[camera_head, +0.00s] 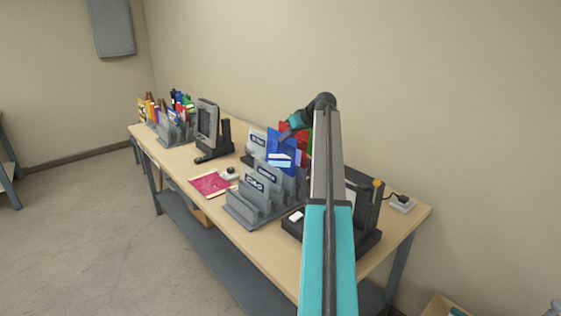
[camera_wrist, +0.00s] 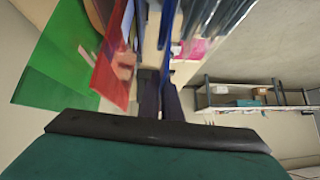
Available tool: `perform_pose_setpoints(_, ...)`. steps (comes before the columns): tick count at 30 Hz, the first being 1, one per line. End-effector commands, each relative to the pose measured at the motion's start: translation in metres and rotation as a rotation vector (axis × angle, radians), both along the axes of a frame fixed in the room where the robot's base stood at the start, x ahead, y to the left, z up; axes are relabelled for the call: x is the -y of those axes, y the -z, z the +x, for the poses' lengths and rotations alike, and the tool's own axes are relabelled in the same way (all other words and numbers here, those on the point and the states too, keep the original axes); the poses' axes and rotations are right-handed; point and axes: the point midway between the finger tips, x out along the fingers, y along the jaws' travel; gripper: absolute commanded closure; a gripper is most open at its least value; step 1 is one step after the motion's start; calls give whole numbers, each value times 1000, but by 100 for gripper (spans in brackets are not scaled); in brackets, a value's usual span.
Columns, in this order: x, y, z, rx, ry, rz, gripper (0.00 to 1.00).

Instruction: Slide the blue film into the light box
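The blue film (camera_head: 283,145) stands upright above the grey racks in the head view, with a white label near its lower part. In the wrist view the blue film (camera_wrist: 168,38) shows edge-on as a thin strip running between my dark fingers. My gripper (camera_wrist: 161,92) has its fingers close together on that strip; in the head view the gripper (camera_head: 294,122) is at the film's upper edge, partly hidden by my arm. A grey screen-like unit on a black stand (camera_head: 207,120), perhaps the light box, stands left of the racks.
Grey slotted racks (camera_head: 262,196) stand at the table's middle. Red film (camera_wrist: 112,70) and green film (camera_wrist: 62,45) are close left of my fingers. A black device (camera_head: 367,205) stands behind my arm. A pink sheet (camera_head: 210,184) lies flat near the front edge. Another filled rack (camera_head: 175,130) is farther left.

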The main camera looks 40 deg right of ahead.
Motion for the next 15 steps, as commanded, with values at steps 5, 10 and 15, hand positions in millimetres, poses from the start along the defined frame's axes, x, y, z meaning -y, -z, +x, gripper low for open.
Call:
perform_pose_setpoints(5, 0, 0, 0, 0, 0, 0, 100)
perform_pose_setpoints(10, 0, 0, 0, 0, 0, 0, 100)
perform_pose_setpoints(15, 0, 0, 0, 1, 0, 0, 100)
